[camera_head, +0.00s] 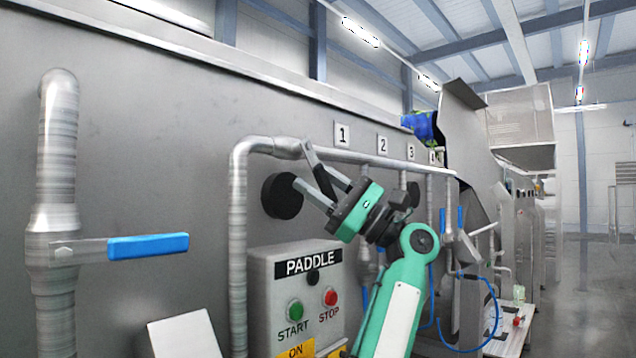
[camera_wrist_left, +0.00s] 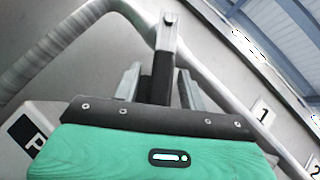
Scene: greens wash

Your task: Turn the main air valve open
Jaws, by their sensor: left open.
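The air pipe (camera_head: 237,210) rises on the wall, bends and runs right under the number plates. A valve body (camera_head: 289,147) sits in its horizontal run, with a metal lever (camera_head: 310,152) that slants downward. In the left wrist view the lever (camera_wrist_left: 169,35) has a dark grip (camera_wrist_left: 161,75) at its lower end. My left gripper (camera_head: 319,179) is open at the lever. In the left wrist view its two fingers (camera_wrist_left: 160,88) stand either side of the grip, with gaps visible. Contact cannot be told. My right gripper is not in view.
Another valve with a blue handle (camera_head: 148,247) is on the left pipe (camera_head: 56,200). A black round knob (camera_head: 282,196) sticks out close to my left fingers. The PADDLE control box (camera_head: 297,290) is below. Several branch pipes and a blue hose (camera_head: 495,310) are right.

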